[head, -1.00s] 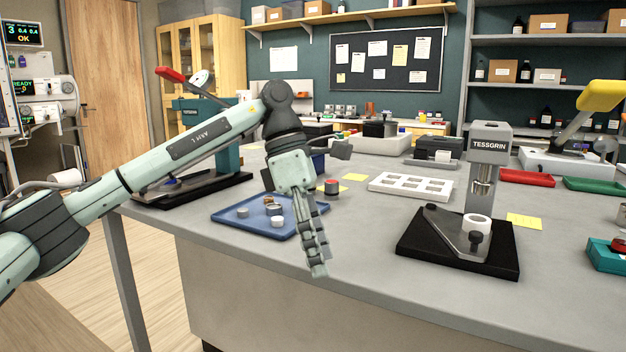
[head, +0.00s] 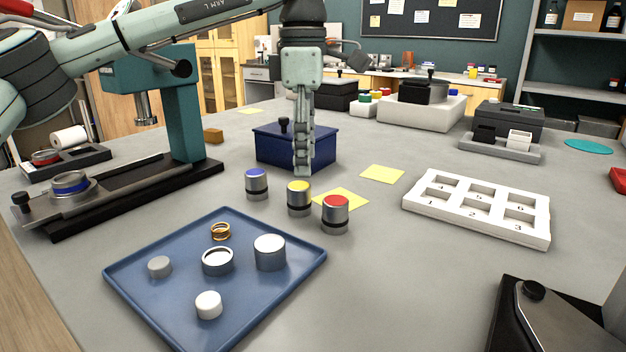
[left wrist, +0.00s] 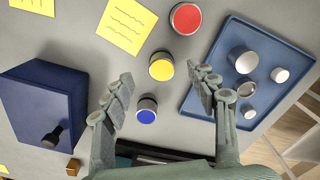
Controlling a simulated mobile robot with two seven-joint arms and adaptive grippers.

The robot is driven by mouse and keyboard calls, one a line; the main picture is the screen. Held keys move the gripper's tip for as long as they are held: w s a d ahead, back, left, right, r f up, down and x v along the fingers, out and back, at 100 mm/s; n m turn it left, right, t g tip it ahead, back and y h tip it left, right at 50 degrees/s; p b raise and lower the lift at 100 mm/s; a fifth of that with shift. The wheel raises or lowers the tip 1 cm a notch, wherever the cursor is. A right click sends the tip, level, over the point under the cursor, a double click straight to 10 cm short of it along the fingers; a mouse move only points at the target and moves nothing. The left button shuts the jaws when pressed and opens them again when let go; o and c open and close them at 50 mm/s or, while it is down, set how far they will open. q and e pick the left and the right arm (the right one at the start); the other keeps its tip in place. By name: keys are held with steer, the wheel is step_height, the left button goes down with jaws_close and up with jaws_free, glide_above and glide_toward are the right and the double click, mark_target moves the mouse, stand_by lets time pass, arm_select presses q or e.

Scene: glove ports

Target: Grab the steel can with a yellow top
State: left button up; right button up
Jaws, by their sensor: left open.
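The steel can with a yellow top (head: 299,198) stands upright on the grey bench, between a blue-topped can (head: 256,184) and a red-topped can (head: 335,214). The yellow-topped can also shows in the left wrist view (left wrist: 161,66), ahead of and between the fingertips. My left gripper (head: 303,172) points down above the bench, just behind the yellow-topped can in the head view. Its two fingers (left wrist: 164,82) are spread apart with nothing held. No can touches the fingers as far as I can see. My right gripper is not in view.
A blue tray (head: 135,299) with several small metal parts lies in front of the cans. A dark blue box (head: 270,150) stands close behind the gripper. A white numbered rack (head: 478,206) is to the right, a teal press (head: 183,120) to the left. Yellow notes (head: 382,174) lie nearby.

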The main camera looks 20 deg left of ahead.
mark_target(298, 186)
arm_select(q)
steer(key=shift+w+a+f, duration=0.1)
steer(key=shift+w+f, duration=0.05)
steer(key=shift+w, duration=0.1)
steer(key=shift+s+f, duration=0.2)
steer(key=shift+f, duration=0.65)
steer(key=shift+s+a+f, duration=0.1)
steer(key=shift+f, duration=0.25)
steer(key=f, duration=0.3)
steer(key=shift+s+a+f+p, duration=0.2)
steer(key=shift+a+f+p, duration=0.15)
steer(key=shift+w+f, duration=0.1)
steer(key=shift+f, duration=0.45)
jaws_close()
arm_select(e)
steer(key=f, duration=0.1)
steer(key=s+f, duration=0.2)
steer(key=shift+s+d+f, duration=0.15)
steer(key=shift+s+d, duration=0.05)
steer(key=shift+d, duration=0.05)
